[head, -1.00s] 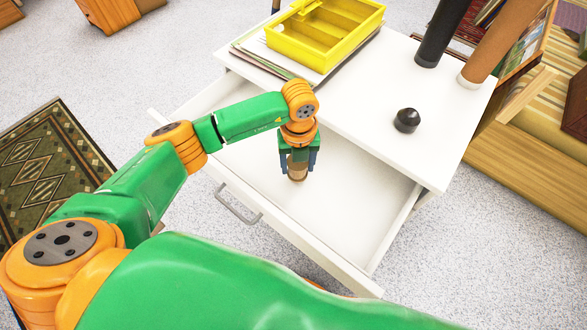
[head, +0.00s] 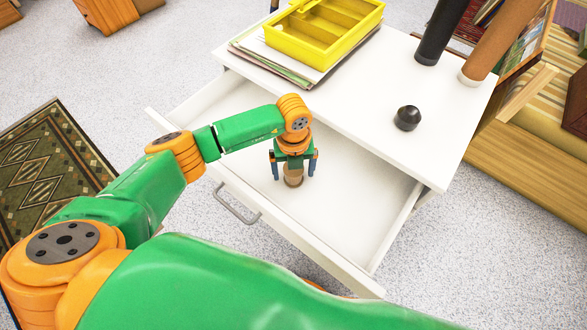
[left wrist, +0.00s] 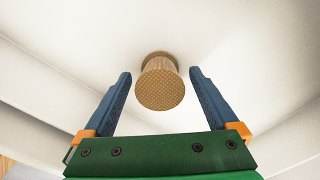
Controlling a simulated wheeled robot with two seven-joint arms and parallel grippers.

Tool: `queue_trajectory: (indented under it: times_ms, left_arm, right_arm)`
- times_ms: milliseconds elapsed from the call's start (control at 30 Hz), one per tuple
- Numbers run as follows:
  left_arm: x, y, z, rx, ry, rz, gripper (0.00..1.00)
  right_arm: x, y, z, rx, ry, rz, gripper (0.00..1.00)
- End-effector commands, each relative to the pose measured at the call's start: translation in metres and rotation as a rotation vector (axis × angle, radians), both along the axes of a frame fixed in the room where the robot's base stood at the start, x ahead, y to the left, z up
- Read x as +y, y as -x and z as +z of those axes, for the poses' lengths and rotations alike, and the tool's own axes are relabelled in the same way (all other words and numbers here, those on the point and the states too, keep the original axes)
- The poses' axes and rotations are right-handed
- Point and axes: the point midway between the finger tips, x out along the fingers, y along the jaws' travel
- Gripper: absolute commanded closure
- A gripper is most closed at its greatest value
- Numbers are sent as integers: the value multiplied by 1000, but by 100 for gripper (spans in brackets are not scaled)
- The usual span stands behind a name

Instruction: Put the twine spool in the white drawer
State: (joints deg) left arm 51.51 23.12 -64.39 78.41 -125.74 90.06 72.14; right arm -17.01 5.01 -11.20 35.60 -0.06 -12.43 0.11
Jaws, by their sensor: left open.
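The twine spool (head: 293,178) is a small tan cylinder with flanged ends. It stands in the open white drawer (head: 348,215), on the drawer floor as far as I can tell. In the left wrist view the spool (left wrist: 160,86) sits between and slightly beyond the fingertips, with a gap on both sides. My left gripper (head: 294,172) is open above and around the spool, its blue fingers apart and not touching it. In the left wrist view the left gripper (left wrist: 160,85) shows wide jaws. My right gripper is not in view.
The white desk top (head: 350,110) above the drawer holds a yellow divided tray (head: 325,35) on papers, a black knob-like object (head: 407,118), a black cylinder (head: 440,32) and a brown cylinder (head: 495,45). The drawer handle (head: 238,205) faces the front. The drawer is otherwise clear.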

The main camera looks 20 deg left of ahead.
Motion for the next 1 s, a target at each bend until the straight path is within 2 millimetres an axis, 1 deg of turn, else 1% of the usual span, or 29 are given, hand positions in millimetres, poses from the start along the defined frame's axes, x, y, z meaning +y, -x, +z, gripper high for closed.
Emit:
queue_trajectory:
  times_ms: [67, 300, 400, 500, 633, 1000]
  left_arm:
    - [0, -1, 13, -1, 0, 0, 7]
    - [0, -1, 81, -5, 1, 0, 7]
    - [0, -1, 103, -4, 1, 0, 7]
    - [0, -1, 116, -2, 0, 0, 7]
    - [0, 0, 122, -1, 0, 0, 7]
    - [0, 0, 121, 0, 0, 0, 7]
  right_arm:
    - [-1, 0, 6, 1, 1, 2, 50]
    - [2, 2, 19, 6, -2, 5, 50]
    - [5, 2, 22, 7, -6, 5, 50]
    - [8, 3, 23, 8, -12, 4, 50]
    - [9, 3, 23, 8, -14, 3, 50]
    - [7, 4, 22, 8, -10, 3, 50]
